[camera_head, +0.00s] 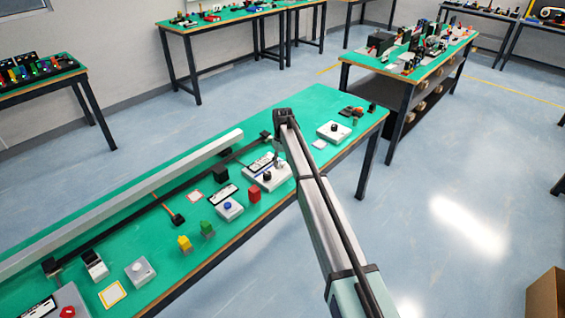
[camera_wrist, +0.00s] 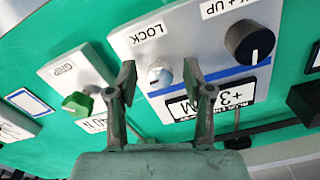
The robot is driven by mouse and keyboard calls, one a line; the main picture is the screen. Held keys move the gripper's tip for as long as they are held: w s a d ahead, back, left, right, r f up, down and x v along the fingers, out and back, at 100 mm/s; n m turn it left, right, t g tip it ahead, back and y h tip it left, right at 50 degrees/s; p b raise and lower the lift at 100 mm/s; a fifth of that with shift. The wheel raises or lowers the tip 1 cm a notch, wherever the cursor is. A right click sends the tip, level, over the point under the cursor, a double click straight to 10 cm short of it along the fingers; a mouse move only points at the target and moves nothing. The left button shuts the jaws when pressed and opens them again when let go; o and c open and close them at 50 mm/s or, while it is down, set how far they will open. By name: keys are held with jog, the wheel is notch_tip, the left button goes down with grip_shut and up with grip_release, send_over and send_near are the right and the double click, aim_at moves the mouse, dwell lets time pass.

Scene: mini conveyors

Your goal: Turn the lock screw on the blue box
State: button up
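The lock screw (camera_wrist: 159,77) is a small pale round head with a slot, next to the "LOCK" label in the wrist view. It sits on a light grey box (camera_wrist: 198,40) with a blue stripe. The box also shows in the head view (camera_head: 283,178), under the end of my arm. My gripper (camera_wrist: 160,70) is open, with one finger on each side of the screw in the wrist view. I cannot tell whether the fingers touch it or how high they are above the box. In the head view my gripper is small and partly hidden.
A large black knob (camera_wrist: 250,42) and a display (camera_wrist: 222,97) share the box. A green knob (camera_wrist: 78,103) labelled "GRIP" is close by.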

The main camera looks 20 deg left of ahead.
aim_at(282, 162)
notch_tip(282, 162, up, 12)
dwell(0.6)
dwell(0.4)
jog(key=s+d+f+m+g, duration=0.1)
jog(key=s+d+f+m, duration=0.2)
jog(key=s+d+f, duration=1.2)
jog(key=s+d+f+m+g, duration=0.1)
jog(key=s+d+f+m, duration=0.1)
jog(key=s+d+f, duration=1.3)
jog(key=s+d+f+m+g, duration=0.1)
jog(key=s+d+f, duration=0.3)
jog(key=s+d, duration=0.3)
jog(key=s+d+f+m+g, duration=0.2)
jog(key=s+d, duration=0.6)
jog(key=s, duration=0.8)
jog(key=s+d+f+m+g, duration=0.1)
jog(key=s+d+f, duration=0.5)
jog(key=s, duration=0.6)
jog(key=shift+d+m+g, duration=0.4)
jog(key=shift+d, duration=0.65)
